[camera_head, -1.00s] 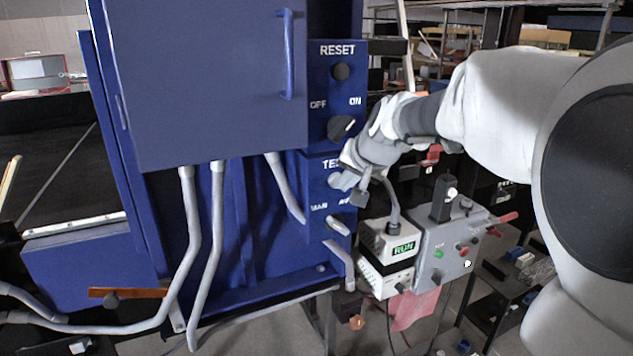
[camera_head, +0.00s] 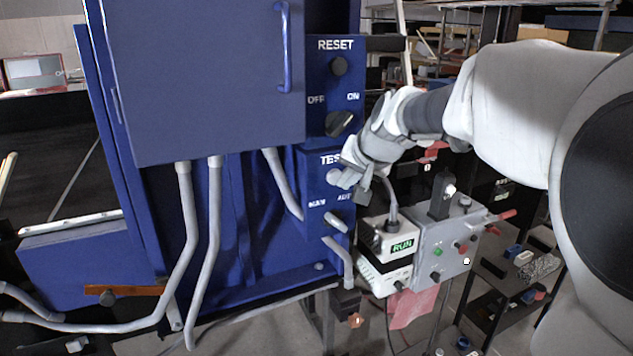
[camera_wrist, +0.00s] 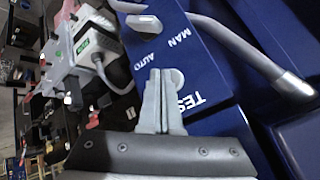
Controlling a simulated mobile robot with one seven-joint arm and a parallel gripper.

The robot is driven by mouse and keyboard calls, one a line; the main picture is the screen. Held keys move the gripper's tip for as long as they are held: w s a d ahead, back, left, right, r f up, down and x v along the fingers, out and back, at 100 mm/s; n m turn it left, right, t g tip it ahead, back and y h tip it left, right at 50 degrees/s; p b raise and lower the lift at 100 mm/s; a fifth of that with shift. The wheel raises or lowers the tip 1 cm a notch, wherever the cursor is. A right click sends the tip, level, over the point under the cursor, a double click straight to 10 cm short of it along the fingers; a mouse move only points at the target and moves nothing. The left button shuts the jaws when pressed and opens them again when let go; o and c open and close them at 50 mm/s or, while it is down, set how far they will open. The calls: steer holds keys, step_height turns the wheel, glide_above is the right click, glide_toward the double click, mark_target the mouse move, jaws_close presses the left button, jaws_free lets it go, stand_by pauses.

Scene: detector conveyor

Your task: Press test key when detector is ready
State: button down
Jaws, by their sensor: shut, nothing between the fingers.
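The blue control panel (camera_head: 312,200) carries a TEST label, with a pale round test key (camera_head: 333,176) below it. My gripper (camera_head: 345,180) is at this key, its fingers shut and empty. In the wrist view the shut fingertips (camera_wrist: 160,72) overlap the edge of the round key (camera_wrist: 177,78), beside the TEST lettering. I cannot tell whether they touch it or whether it is pushed in. The white detector unit (camera_head: 371,273) has a green display (camera_head: 402,246) reading RUN.
On the panel are a black RESET knob (camera_head: 339,66), an OFF/ON switch (camera_head: 340,123) and a MAN/AUTO selector (camera_head: 336,222). A grey box with coloured buttons (camera_head: 440,262) stands right of the detector. Grey conduits (camera_head: 195,225) run down the cabinet front.

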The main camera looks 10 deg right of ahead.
steer(key=shift+s+d+f, duration=0.1)
steer(key=shift+s, duration=0.15)
steer(key=s+b, duration=0.1)
steer(key=s, duration=0.1)
steer(key=s+d+b, duration=0.1)
steer(key=s, duration=0.1)
steer(key=shift+s+d+b, duration=0.2)
steer(key=shift+s+b, duration=0.05)
steer(key=shift+b, duration=0.05)
stand_by(0.6)
steer(key=s+f+n+g+h, duration=0.1)
steer(key=s+f, duration=0.3)
steer(key=s, duration=0.8)
steer(key=s+f+n+g, duration=0.2)
steer(key=s+f+n, duration=0.2)
steer(key=s, duration=0.9)
steer(key=shift+a+f+h, duration=0.4)
steer(key=shift+f, duration=0.35)
steer(key=shift+a, duration=0.15)
